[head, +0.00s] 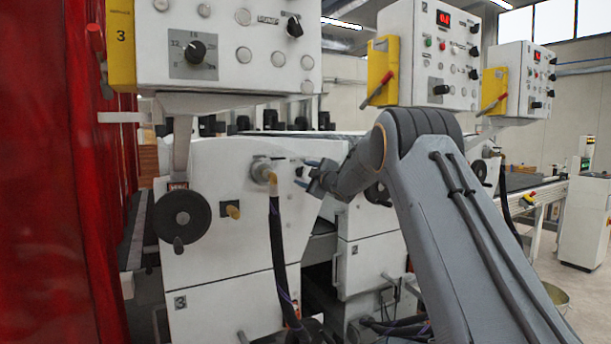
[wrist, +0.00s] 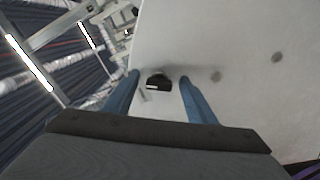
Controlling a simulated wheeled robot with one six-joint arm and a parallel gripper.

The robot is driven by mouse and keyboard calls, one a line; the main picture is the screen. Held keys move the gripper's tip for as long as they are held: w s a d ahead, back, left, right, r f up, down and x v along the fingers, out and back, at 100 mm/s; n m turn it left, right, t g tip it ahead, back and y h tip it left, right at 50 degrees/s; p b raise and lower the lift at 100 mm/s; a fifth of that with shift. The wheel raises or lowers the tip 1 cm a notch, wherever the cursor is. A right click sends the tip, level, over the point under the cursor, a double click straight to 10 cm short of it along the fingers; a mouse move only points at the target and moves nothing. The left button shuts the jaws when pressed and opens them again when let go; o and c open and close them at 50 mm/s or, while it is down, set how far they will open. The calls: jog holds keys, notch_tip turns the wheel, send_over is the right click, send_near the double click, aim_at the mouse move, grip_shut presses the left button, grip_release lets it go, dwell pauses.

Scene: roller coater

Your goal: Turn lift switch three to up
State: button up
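In the wrist view, a small black knob (wrist: 158,83) with a light mark on its front sits on a white machine face. It appears between the two blue fingers of my gripper (wrist: 159,77). The fingers are apart, with a gap on both sides of the knob. In the head view my gripper (head: 305,174) is at the right part of the white machine body (head: 225,280), below the control box marked 3 (head: 122,38). The knob is small and partly hidden there by the fingers. I cannot tell how far the fingertips are from the panel.
A yellow-tipped fitting with a hanging black hose (head: 277,230) is just left of my gripper. A black handwheel (head: 182,222) is farther left, near a red curtain (head: 55,200). More control boxes (head: 440,55) stand at the right. Two dark round spots mark the white face in the wrist view.

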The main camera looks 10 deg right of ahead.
jog(key=b+v, duration=0.2)
jog(key=v, duration=0.5)
jog(key=shift+s+d+b, duration=0.15)
jog(key=shift+s+b, duration=0.2)
jog(key=shift+b, duration=0.05)
jog(key=s+d+f+m+g+h, duration=0.1)
jog(key=s+f+m+g+h, duration=0.75)
jog(key=s+f, duration=1.2)
jog(key=s+a+f+m+g+y, duration=0.1)
jog(key=s+f, duration=0.3)
jog(key=s, duration=0.7)
jog(key=s+a+f+m+g+y, duration=0.1)
jog(key=s+f+m+g, duration=0.2)
jog(key=s, duration=0.9)
jog(key=s+a+f+m+g+y, duration=0.1)
jog(key=s+a+f+m+g, duration=0.1)
jog(key=s+f, duration=0.4)
jog(key=s+m+g, duration=0.1)
jog(key=s, duration=0.4)
jog(key=shift+s+g, duration=0.2)
jog(key=shift+g, duration=0.15)
